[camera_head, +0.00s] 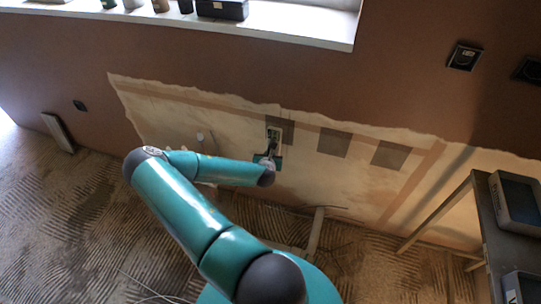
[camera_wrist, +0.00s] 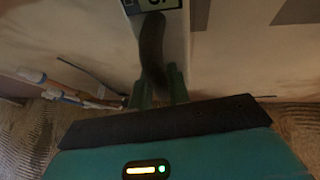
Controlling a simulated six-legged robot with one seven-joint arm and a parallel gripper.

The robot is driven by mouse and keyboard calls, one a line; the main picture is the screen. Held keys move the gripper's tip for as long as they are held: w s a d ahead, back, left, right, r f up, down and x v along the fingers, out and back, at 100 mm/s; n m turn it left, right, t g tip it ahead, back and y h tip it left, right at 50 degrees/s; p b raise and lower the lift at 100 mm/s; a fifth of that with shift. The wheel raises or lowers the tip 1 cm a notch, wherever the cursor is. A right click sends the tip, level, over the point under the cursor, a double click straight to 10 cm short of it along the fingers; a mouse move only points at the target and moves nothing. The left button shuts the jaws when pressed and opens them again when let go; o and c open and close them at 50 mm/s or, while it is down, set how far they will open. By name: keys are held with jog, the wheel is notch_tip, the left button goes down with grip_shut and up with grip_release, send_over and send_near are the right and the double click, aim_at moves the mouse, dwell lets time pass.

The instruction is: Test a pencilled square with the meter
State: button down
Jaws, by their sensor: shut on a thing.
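My gripper (camera_head: 267,160) is shut on the meter (camera_head: 274,134), holding it close to the plastered wall. Whether the meter touches the wall I cannot tell. In the wrist view the fingers (camera_wrist: 158,88) close around the lower part of the meter's dark curved handle (camera_wrist: 152,48). Its pale body and part of a display (camera_wrist: 157,4) show at the top edge; the full reading is cut off. Darker squares stand in a row on the pale plaster: one (camera_head: 287,127) partly behind the meter, one (camera_head: 334,143) to its right, another (camera_head: 389,155) further right. Pencil lines are too small to make out.
A window sill (camera_head: 270,22) with pots and a dark box (camera_head: 222,9) runs above. A bench (camera_head: 482,215) with dark devices stands at the right. Pipes (camera_wrist: 60,90) rise near the wall's foot. Black sockets (camera_head: 465,57) sit upper right. The ridged floor is largely open at left.

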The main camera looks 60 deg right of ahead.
jog(key=shift+s+a+r+g+y, duration=0.15)
jog(key=shift+a+r+g+y, duration=0.05)
jog(key=shift+a+r+y, duration=0.7)
jog(key=shift+s+a+r+g+y, duration=0.15)
jog(key=shift+a+r+g+y, duration=0.05)
jog(key=shift+a+r+y, duration=0.7)
jog(key=shift+d, duration=0.1)
